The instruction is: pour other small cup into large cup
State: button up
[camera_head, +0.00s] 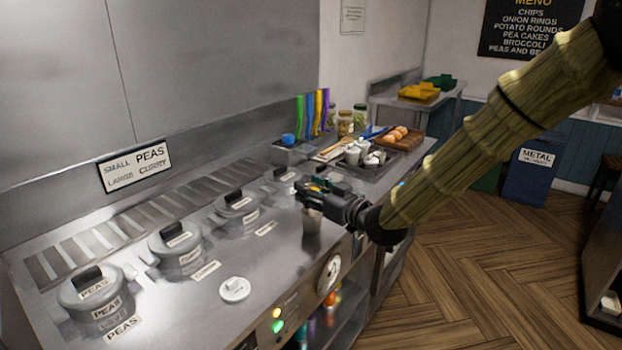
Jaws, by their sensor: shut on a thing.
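My gripper (309,193) is above the front edge of the steel counter, near its middle.
Lidded pots stand along the counter, one labelled peas (90,288) at the near left. A white round lid-like piece (235,289) lies near the front edge. A wooden board with brown round items (398,136) and jars (345,122) stand at the far end.

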jog(key=shift+w+d, duration=0.1)
jog(key=shift+w, duration=0.2)
jog(key=shift+s+f+b, duration=0.1)
jog(key=shift+f+b, duration=0.2)
jog(key=shift+b, duration=0.05)
jog(key=shift+a+f, duration=0.2)
jog(key=shift+f, duration=0.4)
jog(key=shift+f+b, duration=0.35)
jog(key=shift+b, duration=0.1)
jog(key=shift+d+r+p, duration=0.1)
jog(key=shift+r+p, duration=0.05)
jog(key=shift+p, duration=0.7)
jog(key=shift+m+g, duration=0.3)
jog(key=shift+r+m+g+h+p, duration=0.25)
jog(key=shift+m+g+h+p, duration=0.7)
jog(key=shift+p, duration=3.65)
jog(key=shift+m+g+p, duration=1.15)
jog(key=shift+g+p, duration=0.1)
jog(key=shift+p, duration=2.2)
jog(key=shift+w+f+m+g+p, duration=0.2)
jog(key=shift+m+g+p, duration=0.5)
jog(key=shift+p, duration=2.6)
